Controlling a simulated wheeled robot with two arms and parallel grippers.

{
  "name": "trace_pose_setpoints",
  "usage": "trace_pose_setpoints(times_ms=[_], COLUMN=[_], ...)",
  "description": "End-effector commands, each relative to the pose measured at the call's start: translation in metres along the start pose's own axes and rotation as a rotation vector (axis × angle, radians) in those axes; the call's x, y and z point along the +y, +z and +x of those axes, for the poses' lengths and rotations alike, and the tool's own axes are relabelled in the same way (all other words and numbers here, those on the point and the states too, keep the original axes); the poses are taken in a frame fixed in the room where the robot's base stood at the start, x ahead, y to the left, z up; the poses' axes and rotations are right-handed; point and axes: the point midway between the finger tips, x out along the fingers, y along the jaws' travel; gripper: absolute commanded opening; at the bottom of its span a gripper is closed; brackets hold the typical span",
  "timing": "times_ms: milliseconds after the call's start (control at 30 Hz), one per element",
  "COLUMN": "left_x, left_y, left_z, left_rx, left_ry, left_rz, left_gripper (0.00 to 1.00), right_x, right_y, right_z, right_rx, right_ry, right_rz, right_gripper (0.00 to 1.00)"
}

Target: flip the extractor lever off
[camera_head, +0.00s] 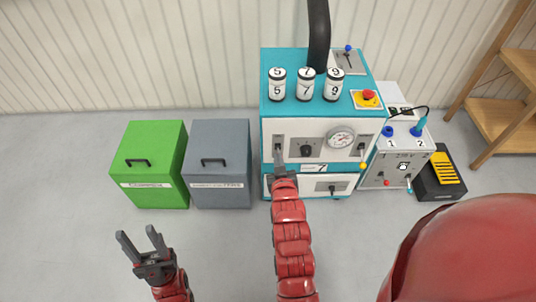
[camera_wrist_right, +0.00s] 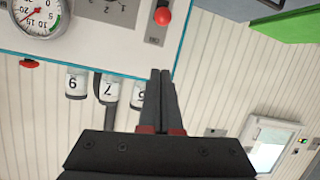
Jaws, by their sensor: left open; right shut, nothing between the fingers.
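A lever with a red ball knob (camera_wrist_right: 162,16) stands on a grey plate at the left of the machine's front panel; it shows upside down in the right wrist view. My right gripper (camera_head: 278,157) is in front of that plate, shut and empty, and hides the knob in the head view. In the wrist view its fingertips (camera_wrist_right: 160,75) point towards the knob with a small apparent gap. A blue-knobbed lever (camera_head: 348,49) stands on top beside the black duct, and a yellow-knobbed lever (camera_head: 363,163) is at front right. No readable label marks the extractor lever. My left gripper (camera_head: 140,247) is open and empty.
The teal and white machine (camera_head: 345,127) carries a round gauge (camera_head: 341,137), number drums and a red stop button (camera_head: 369,94). Green (camera_head: 150,165) and grey (camera_head: 221,165) bins stand left of it. A 230 V box (camera_head: 402,160) stands right. Floor in front is clear.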

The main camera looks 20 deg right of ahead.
Motion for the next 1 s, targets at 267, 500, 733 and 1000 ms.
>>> trace_pose_setpoints(times_ms=[267, 500, 733, 1000], left_x=[0.000, 0.000, 0.001, 0.001], left_y=[0.000, 0.001, 0.002, 0.003], left_z=[-0.001, -0.007, -0.014, -0.018], left_rx=[0.000, 0.000, 0.000, 0.000], left_ry=[0.000, 0.000, 0.000, 0.000], left_rz=[0.000, 0.000, 0.000, 0.000], left_gripper=[0.50, 0.50, 0.50, 0.50], right_x=[0.000, 0.000, 0.000, 0.000], right_y=[-0.001, -0.001, 0.000, 0.029], right_z=[0.004, 0.041, 0.091, 0.091], right_rx=[0.003, 0.004, 0.004, 0.002], right_ry=[0.000, 0.002, 0.000, 0.000], right_rz=[0.000, -0.001, 0.001, 0.000], right_gripper=[0.00, 0.00, 0.00, 0.00])
